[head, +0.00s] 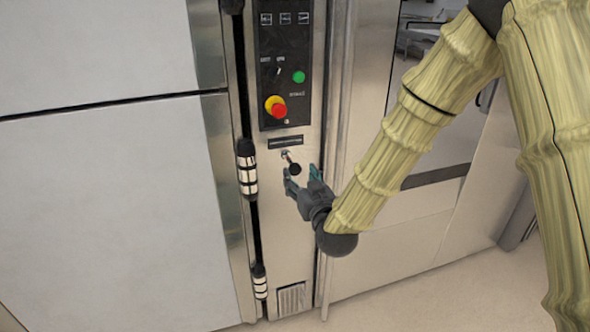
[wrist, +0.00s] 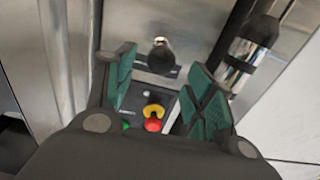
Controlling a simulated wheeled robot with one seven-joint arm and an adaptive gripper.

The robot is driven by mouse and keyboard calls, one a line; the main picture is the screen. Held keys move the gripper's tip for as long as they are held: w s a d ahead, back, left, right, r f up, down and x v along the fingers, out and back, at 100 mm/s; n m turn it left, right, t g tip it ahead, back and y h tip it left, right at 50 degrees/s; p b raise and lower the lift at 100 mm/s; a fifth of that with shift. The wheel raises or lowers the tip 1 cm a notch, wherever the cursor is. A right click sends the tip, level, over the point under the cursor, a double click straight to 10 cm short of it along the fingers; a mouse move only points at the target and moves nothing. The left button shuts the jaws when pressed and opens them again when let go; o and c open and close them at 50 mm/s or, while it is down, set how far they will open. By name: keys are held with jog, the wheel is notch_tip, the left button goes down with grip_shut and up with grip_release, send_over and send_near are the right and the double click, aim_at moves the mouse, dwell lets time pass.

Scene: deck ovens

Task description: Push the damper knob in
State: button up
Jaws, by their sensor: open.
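The damper knob (head: 295,169) is a black ball on a short metal rod that sticks out of the narrow steel panel below the control box. It also shows in the wrist view (wrist: 161,56), near the top centre. My gripper (head: 303,179) is open, with its teal-padded fingers just in front of and slightly below the knob. In the wrist view, the knob appears in the gap between the two fingers (wrist: 161,66). I cannot tell whether either finger touches it. The rod is partly visible behind the ball.
A black control panel (head: 285,60) above the knob carries a red emergency button on a yellow collar (head: 277,107) and a green button (head: 299,77). Black-and-steel handles (head: 247,170) run down the left. A dark slot (head: 286,142) sits just above the knob.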

aim_at(296, 170)
jog(key=shift+x, duration=2.6)
grip_shut()
